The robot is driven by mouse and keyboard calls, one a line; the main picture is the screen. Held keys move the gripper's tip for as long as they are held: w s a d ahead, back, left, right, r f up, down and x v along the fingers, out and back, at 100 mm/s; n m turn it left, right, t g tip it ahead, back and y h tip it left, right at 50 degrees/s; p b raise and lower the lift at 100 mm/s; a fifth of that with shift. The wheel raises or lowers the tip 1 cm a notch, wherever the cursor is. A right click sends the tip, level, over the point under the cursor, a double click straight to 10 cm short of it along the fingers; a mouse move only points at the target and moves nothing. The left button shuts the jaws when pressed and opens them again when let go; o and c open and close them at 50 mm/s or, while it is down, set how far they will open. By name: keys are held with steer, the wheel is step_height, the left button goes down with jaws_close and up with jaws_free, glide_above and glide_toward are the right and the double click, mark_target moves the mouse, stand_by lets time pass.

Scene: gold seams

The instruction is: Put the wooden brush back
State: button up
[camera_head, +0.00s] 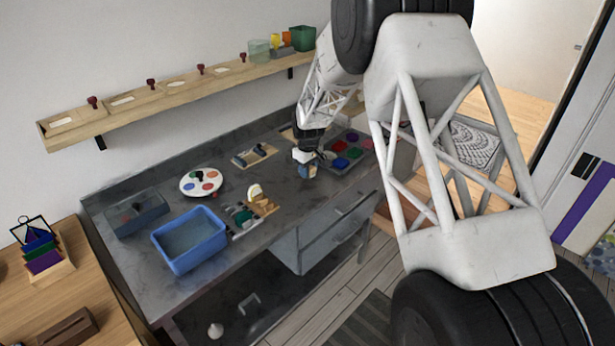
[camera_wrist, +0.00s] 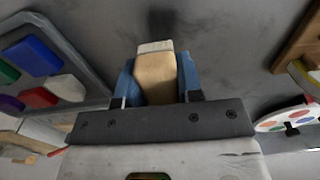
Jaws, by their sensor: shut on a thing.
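My gripper (camera_head: 307,171) is low over the grey worktop, left of the grey tray of coloured pieces. In the wrist view my gripper (camera_wrist: 156,80) has its two blue fingers shut on the wooden brush (camera_wrist: 156,76), a tan wooden piece with a whitish end. The brush points away from the wrist, with plain worktop and a dark shadow beyond it. In the head view it is too small and covered to tell apart. A wooden rest (camera_head: 255,154) with dark items lies on the worktop left of my gripper.
The coloured-piece tray (camera_head: 346,149) also shows in the wrist view (camera_wrist: 75,60). A white palette (camera_head: 201,181), blue bin (camera_head: 189,242), grey tray (camera_head: 137,213) and several small tools (camera_head: 243,218) stand further left. A wall shelf (camera_head: 175,92) runs behind. Worktop between gripper and tools is clear.

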mark_target(308, 181)
steer(key=shift+w+a, duration=0.1)
steer(key=shift+w, duration=0.4)
steer(key=shift+f, duration=1.8)
steer(key=shift+f, duration=0.15)
steer(key=o, duration=0.9)
steer(key=shift+o, duration=0.2)
step_height(308, 181, up, 12)
steer(key=shift+r, duration=0.15)
